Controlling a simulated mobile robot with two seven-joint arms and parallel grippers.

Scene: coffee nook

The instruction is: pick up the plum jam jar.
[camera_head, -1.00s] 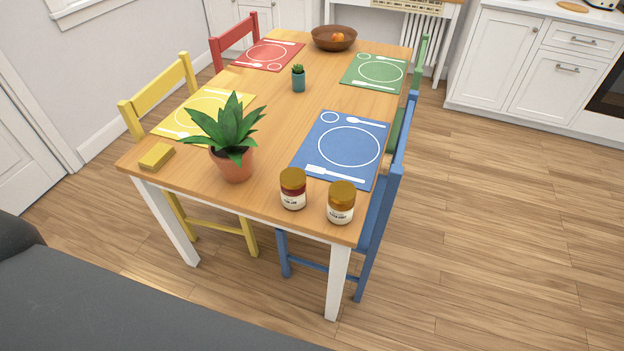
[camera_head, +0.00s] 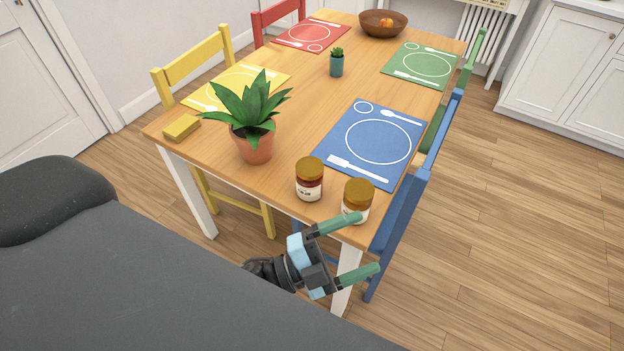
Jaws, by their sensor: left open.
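Two gold-lidded glass jars stand upright near the table's front right corner. The left jar (camera_head: 309,181) has dark red contents and looks like the plum jam jar, but its label is too small to read surely. The right jar (camera_head: 357,203) looks amber-brown, with a pale label. My left gripper (camera_head: 369,242) is open and empty at the front table edge, its green fingers pointing right. Its upper fingertip overlaps the right jar's base in the picture; I cannot tell whether they touch. The left jar is up and left of the gripper. My right gripper is not in view.
A potted plant (camera_head: 253,142) stands left of the jars. A blue placemat (camera_head: 372,143) lies behind them. A yellow block (camera_head: 182,128) is at the table's left corner. A blue chair (camera_head: 405,215) stands at the right side. Wood between plant and jars is clear.

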